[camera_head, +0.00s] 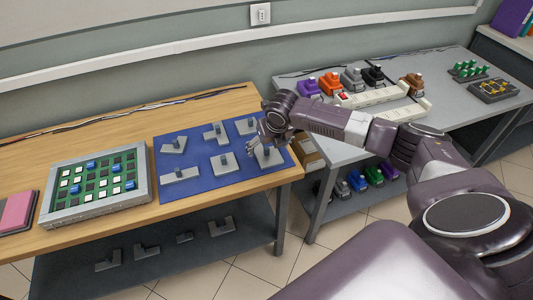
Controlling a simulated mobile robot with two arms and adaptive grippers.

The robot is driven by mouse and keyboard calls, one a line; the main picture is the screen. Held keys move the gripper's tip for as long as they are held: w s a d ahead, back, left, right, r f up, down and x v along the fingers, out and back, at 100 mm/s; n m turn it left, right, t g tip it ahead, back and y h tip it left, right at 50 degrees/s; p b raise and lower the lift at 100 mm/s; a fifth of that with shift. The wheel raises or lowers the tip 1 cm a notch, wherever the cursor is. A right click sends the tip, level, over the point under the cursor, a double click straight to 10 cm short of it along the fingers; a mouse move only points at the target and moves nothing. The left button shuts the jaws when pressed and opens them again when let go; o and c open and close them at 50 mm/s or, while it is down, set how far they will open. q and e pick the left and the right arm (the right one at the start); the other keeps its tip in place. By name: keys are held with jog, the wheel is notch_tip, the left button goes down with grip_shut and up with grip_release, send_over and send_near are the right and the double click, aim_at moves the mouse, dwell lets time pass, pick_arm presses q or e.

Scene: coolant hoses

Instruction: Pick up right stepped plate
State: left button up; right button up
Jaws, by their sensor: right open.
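Several grey stepped plates lie on a blue mat (215,188) on the wooden table. The right stepped plate (270,158) is near the mat's right edge, partly hidden by my right gripper. My right gripper (256,148) is open and reaches down at this plate from above right. I cannot tell whether the fingers touch it. Other plates show at the front left (180,176), the front middle (224,164) and the back right (246,126) of the mat. My left gripper is out of view.
A framed green board with small blocks (100,187) stands left of the mat, with a pink pad (17,211) beyond it. A grey table (450,100) on the right holds colored plugs and power strips. More grey pieces lie on the lower shelf (165,256).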

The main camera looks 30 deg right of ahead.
aim_at(267, 147)
jog(key=shift+w+f, duration=0.15)
jog(key=shift+f, duration=0.3)
jog(key=c, duration=1.4)
jog(key=shift+r, duration=0.1)
jog(key=shift+c, duration=0.2)
jog(key=shift+s+r+b, duration=0.5)
jog(key=shift+r+b, duration=1)
jog(key=shift+r, duration=8.3)
jog(key=f, duration=0.6)
jog(key=f+p, duration=0.1)
jog(key=f, duration=1.2)
jog(key=shift+a+f+p, duration=0.25)
jog(key=shift+a+p, duration=0.05)
